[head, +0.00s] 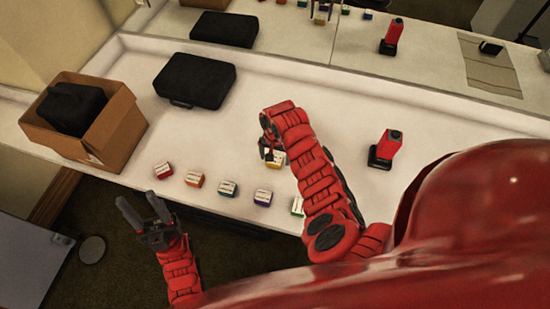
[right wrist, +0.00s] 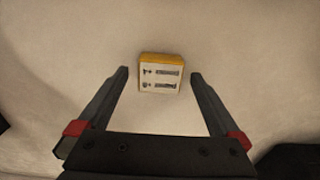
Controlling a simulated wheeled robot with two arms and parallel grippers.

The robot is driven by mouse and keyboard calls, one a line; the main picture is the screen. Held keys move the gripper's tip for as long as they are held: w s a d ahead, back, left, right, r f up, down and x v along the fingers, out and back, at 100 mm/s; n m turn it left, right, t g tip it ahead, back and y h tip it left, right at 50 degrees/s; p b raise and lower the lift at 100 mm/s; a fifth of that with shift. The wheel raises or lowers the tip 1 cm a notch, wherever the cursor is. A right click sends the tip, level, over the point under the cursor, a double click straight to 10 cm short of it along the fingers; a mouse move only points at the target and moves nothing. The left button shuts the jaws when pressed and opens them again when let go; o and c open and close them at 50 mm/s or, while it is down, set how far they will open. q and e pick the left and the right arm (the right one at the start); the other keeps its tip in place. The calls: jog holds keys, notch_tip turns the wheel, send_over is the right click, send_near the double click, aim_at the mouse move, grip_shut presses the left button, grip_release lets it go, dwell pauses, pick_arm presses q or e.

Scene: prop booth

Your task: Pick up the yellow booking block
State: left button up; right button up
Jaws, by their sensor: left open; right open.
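The yellow booking block (right wrist: 161,73) lies on the white counter, with a pale face carrying dark marks turned to the camera. In the right wrist view it sits between and slightly beyond the fingertips of my right gripper (right wrist: 160,75), which is open and not touching it. In the head view the yellow block (head: 278,160) is partly hidden by my right gripper (head: 268,156), which is over the counter right beside it. My left gripper (head: 143,212) is open and empty, in front of the counter's near edge at the left.
Red (head: 163,170), orange (head: 194,179), teal (head: 228,188), purple (head: 263,197) and green (head: 297,206) blocks line the near edge. A cardboard box (head: 120,130) holds a black item. A black case (head: 195,79) and a red-and-black device (head: 385,149) stand on the counter. A mirror is behind.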

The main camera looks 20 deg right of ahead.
jog(key=shift+f, duration=0.9)
jog(key=shift+c, duration=0.3)
jog(key=c, duration=1.3)
jog(key=shift+c, duration=0.3)
jog(key=shift+r, duration=0.2)
